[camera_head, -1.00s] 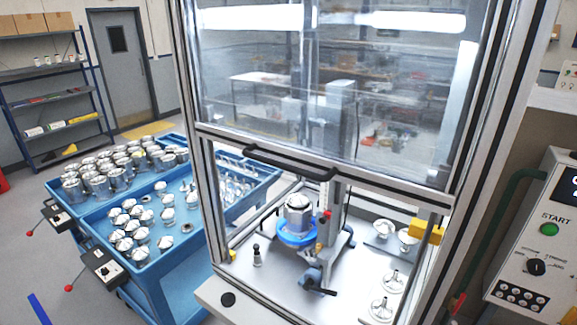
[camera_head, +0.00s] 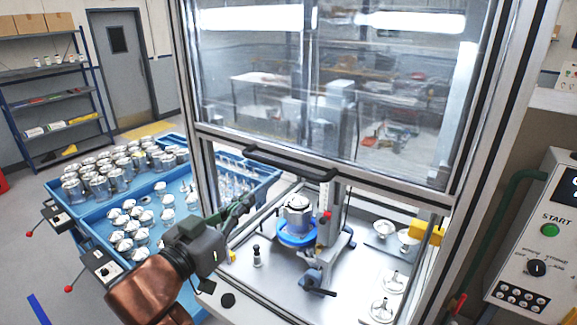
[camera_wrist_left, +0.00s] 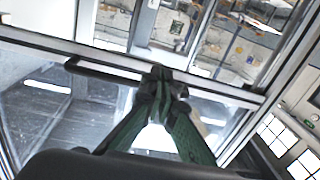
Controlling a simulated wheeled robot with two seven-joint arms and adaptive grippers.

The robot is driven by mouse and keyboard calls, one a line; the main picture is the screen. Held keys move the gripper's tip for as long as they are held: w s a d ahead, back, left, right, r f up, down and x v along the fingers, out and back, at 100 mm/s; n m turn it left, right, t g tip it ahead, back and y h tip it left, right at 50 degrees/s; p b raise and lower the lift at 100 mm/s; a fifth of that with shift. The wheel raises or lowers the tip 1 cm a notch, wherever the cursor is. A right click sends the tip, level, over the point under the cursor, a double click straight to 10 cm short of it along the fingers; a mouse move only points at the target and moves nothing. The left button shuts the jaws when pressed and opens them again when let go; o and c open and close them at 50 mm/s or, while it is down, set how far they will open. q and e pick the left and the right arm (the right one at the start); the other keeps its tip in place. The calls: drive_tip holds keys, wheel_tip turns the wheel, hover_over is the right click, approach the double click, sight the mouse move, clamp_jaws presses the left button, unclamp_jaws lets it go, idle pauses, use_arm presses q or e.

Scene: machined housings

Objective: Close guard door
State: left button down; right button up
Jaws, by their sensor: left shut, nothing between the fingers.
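The guard door (camera_head: 330,90) is a clear sliding panel in a metal frame. It is raised, with the machine opening below it uncovered. Its black bar handle (camera_head: 290,163) runs along the bottom edge of the panel; the handle also shows in the left wrist view (camera_wrist_left: 100,72). My left gripper (camera_head: 245,205) is shut and empty, in front of the machine, below and left of the handle in the head view. In the left wrist view its green fingers (camera_wrist_left: 160,78) come together by the handle; I cannot tell if they touch it. My right gripper is not in view.
Inside the machine, a metal housing (camera_head: 297,207) sits on a blue ring fixture, with several metal parts at the right. Blue trays (camera_head: 105,210) of parts stand at the left. A control panel (camera_head: 535,240) with a green START button is at the right.

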use_arm(q)
drive_tip(key=s+d+r+m+h, duration=0.2)
drive_tip(key=s+d+r, duration=0.25)
drive_tip(key=r, duration=0.55)
drive_tip(key=r+p, duration=0.1)
drive_tip(key=p, duration=1.2)
hover_over(288, 166)
drive_tip(key=s, duration=0.2)
drive_tip(key=f, duration=0.3)
drive_tip(key=shift+s+a+f+p, duration=0.15)
drive_tip(key=shift+a+f+p, duration=0.1)
drive_tip(key=shift+p, duration=0.1)
drive_tip(key=shift+d+f, duration=0.1)
drive_tip(key=shift+d, duration=0.15)
